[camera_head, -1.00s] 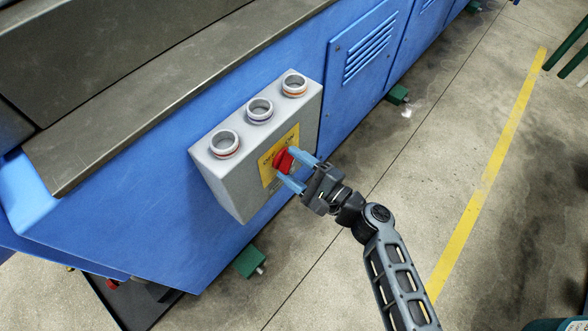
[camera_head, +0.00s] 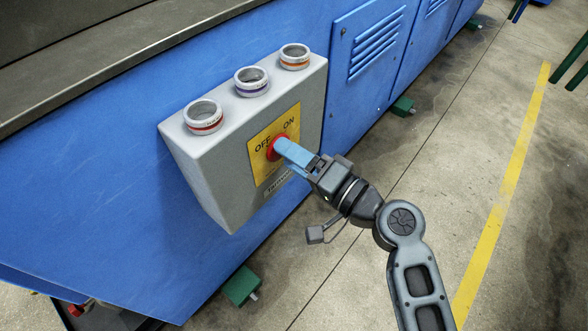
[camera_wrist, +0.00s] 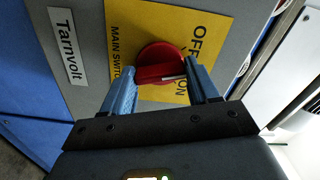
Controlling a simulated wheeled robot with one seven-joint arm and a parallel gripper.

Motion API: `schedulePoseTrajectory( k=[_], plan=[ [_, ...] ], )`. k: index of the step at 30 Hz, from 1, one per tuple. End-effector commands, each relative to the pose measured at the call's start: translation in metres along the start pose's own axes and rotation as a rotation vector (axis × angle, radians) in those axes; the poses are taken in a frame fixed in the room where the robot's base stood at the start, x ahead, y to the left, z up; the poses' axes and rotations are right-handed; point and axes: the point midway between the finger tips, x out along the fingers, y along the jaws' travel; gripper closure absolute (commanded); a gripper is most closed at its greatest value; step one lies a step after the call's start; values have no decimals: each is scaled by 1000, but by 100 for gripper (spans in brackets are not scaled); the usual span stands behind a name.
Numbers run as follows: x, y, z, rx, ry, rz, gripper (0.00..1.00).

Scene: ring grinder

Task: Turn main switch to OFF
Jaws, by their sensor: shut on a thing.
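The main switch is a red rotary knob (camera_head: 271,153) on a yellow plate (camera_head: 262,173) marked OFF at left and ON at right. My gripper (camera_head: 283,147) is at the knob, its blue fingers nearly lined up one behind the other. In the wrist view the fingers (camera_wrist: 160,70) stand on both sides of the red knob (camera_wrist: 158,53) and are shut on its handle. The handle's white mark (camera_wrist: 174,78) lies near the ON lettering, with OFF beyond it; its exact setting is hard to tell. In the head view the fingers hide most of the handle.
A Tarnvolt label (camera_wrist: 68,47) is beside the plate. Open floor (camera_head: 440,170) lies to the right.

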Motion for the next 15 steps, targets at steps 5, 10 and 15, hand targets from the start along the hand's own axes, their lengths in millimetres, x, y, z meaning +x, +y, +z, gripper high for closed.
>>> schedulePoseTrajectory(
  k=[5, 10, 15],
  plan=[
    [0, 7, 2, -159, -1, 0, 71],
    [0, 6, 2, -284, 0, 1, 71],
    [0, 5, 2, -376, -2, 2, 71]
  ],
)
